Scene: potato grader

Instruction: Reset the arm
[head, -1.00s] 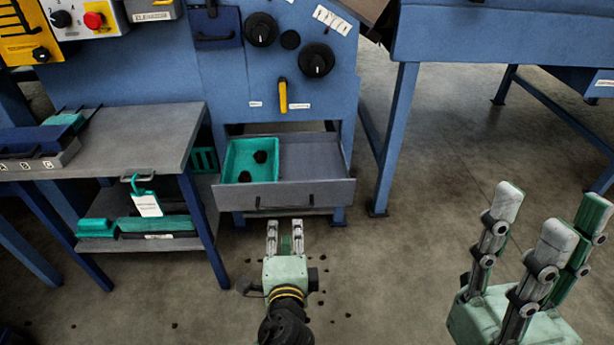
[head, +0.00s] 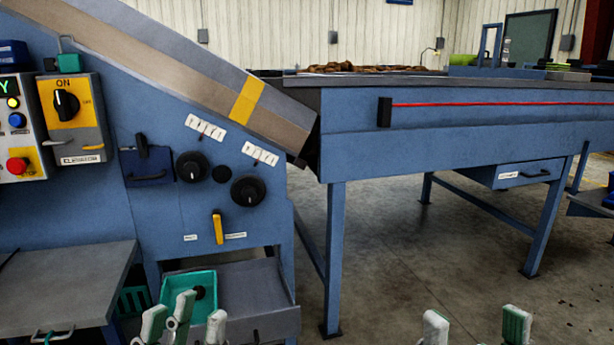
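My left gripper (head: 183,318) shows at the bottom edge, left of the middle. The palms and both arms are below the picture.
The open drawer (head: 245,297) holds a teal tray (head: 205,280) with a dark lump. The blue machine panel (head: 165,225) carries knobs and a yellow lever (head: 217,228). A grey side table (head: 65,285) is at left. A long blue conveyor table (head: 440,140) stands at right; floor (head: 400,270) is clear.

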